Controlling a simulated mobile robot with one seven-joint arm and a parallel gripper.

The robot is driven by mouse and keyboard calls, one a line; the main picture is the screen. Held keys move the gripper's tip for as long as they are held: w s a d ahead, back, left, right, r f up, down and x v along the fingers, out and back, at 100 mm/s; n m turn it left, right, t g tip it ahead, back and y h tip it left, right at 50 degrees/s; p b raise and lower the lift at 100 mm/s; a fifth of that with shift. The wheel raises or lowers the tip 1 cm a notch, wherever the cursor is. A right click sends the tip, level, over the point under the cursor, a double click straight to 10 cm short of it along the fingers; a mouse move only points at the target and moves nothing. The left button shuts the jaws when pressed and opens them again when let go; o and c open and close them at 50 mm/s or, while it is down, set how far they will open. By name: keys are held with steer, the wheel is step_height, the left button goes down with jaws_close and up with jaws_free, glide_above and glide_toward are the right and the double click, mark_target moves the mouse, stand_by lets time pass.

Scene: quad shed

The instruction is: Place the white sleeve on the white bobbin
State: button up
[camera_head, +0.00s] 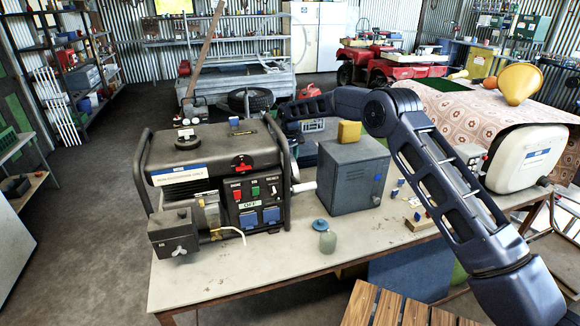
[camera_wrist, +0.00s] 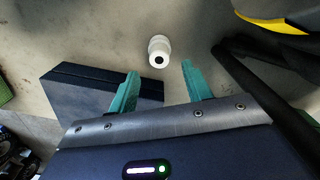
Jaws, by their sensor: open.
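A small white round piece with a dark hole in its end (camera_wrist: 159,52) stands on a pale surface in the wrist view. I cannot tell whether it is the sleeve, the bobbin or both together. My gripper (camera_wrist: 160,70) has two teal fingers spread apart with nothing held between them. The white piece is just beyond the fingertips, between their lines. In the head view my gripper is hidden behind the grey cabinet and the generator. I cannot surely pick out the sleeve or bobbin there.
The grey cabinet (camera_head: 352,175) and black-framed generator (camera_head: 215,178) stand on the table (camera_head: 250,275). A yellow block (camera_head: 349,131) lies on the cabinet. A jar (camera_head: 326,240) stands in front. In the wrist view, a dark box (camera_wrist: 85,90) is left and dark bars (camera_wrist: 240,75) are right.

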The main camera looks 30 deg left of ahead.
step_height(320, 180, up, 7)
steer(key=shift+f, duration=0.2)
